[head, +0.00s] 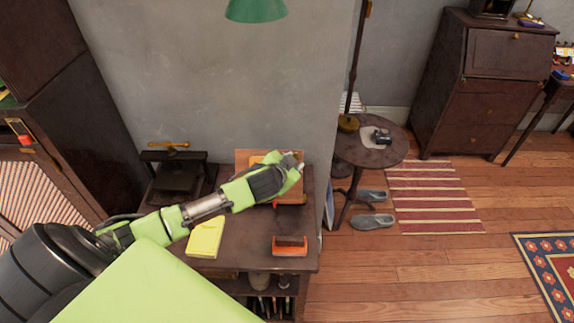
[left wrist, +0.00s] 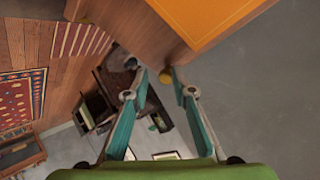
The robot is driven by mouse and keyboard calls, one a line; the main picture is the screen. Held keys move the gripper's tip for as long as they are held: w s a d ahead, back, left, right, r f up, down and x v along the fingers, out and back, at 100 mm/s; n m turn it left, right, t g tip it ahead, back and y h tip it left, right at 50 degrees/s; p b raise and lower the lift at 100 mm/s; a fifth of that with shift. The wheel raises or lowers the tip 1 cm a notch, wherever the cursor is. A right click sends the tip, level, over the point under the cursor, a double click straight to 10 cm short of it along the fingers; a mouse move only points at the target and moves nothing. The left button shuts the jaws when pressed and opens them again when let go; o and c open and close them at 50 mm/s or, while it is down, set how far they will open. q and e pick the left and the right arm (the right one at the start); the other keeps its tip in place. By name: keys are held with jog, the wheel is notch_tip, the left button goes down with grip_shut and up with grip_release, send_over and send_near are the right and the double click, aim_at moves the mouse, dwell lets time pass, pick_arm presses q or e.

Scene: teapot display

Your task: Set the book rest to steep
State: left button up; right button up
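The book rest (head: 243,158) is a brown wooden board on the dark side table, against the grey wall. My left arm hides much of it, and I cannot tell its tilt. In the left wrist view its wooden edge (left wrist: 135,18) runs along the top, with an orange book (left wrist: 215,15) on it. My left gripper (head: 297,160) is at the right side of the rest. In the left wrist view the gripper (left wrist: 157,74) has its fingers apart. My right gripper is not in view.
The side table (head: 240,240) also holds a dark press (head: 178,175), a yellow cloth (head: 205,237) and an orange-red block (head: 290,247). A round table (head: 365,152) with a lamp pole stands to the right. Grey slippers (head: 372,221) lie on the floor. A green lampshade (head: 255,10) hangs above.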

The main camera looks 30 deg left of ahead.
pick_arm(q)
jog(key=v, duration=1.1)
jog(key=shift+r, duration=0.1)
